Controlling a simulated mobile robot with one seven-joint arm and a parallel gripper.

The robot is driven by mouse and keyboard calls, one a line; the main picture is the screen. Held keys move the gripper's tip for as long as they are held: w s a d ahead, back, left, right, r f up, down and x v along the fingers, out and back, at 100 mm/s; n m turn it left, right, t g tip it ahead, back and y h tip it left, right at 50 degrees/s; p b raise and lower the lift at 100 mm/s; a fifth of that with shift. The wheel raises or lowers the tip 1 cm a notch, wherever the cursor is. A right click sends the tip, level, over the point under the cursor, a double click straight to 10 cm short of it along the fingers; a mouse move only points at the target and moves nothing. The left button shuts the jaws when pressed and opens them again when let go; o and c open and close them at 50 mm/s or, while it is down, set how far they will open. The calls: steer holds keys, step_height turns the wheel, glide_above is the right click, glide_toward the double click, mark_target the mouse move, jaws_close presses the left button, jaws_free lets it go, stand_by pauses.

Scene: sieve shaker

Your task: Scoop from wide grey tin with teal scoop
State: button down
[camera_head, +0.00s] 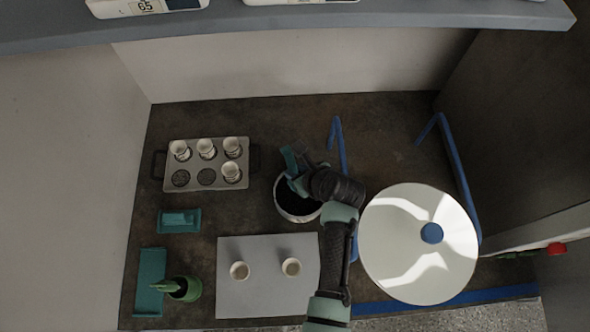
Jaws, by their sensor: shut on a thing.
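The wide grey tin (281,208) stands open near the middle of the bench, with dark contents inside. My gripper (303,181) is over the tin's back right part, coming in from the right. It is shut on the teal scoop (289,159), whose upper end sticks up past the tin's back rim. The lower end of the scoop is partly hidden by my gripper, and I cannot tell whether it touches the contents. My wrist and forearm cover the tin's right side.
A tray (207,143) with several small cups stands back left. A teal rest (179,221), teal plate (150,279) and green-topped pot (183,289) are front left. Two cups stand on a pale mat (265,250). A large white disc (390,243) with a blue knob (431,233) is right.

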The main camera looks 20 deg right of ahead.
steer(key=shift+f+b, duration=2.25)
steer(key=shift+b, duration=0.35)
steer(key=shift+s+d+r+p, duration=0.15)
steer(key=shift+s+p, duration=0.25)
steer(key=shift+s+r+g+h+p, duration=0.1)
steer(key=shift+r+g+h+p, duration=0.2)
steer(key=shift+g+p, duration=1.05)
steer(key=shift+s+r+g+h+p, duration=0.1)
steer(key=shift+r+g+h+p, duration=0.25)
steer(key=shift+p, duration=1.85)
steer(key=shift+f, duration=0.15)
